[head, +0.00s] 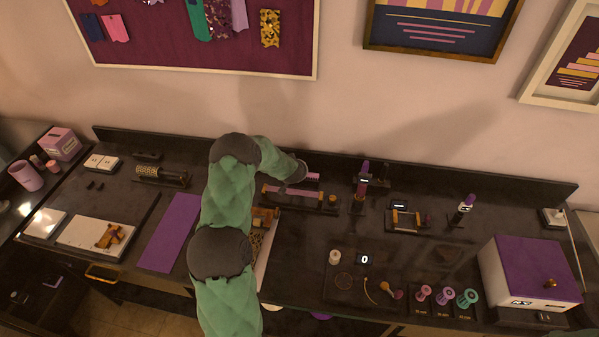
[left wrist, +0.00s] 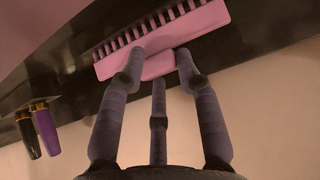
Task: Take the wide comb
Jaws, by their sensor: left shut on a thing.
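The wide comb (left wrist: 190,28) is pink with a row of thick teeth, and it lies across the top of the left wrist view. My left gripper (left wrist: 161,62) has its fingers closed on the comb's back. In the head view a small pink part of the comb (head: 313,176) shows just past the gripper, near the back of the dark counter; the rest is hidden by my arm. I cannot tell whether the comb still touches its support. My right gripper is not in view.
A low rack (head: 293,195) with wooden ends is just below the gripper. A purple-topped stand (head: 363,182) rises to its right. A purple mat (head: 168,232) lies to the left, and a white box with a purple lid (head: 527,272) stands far right.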

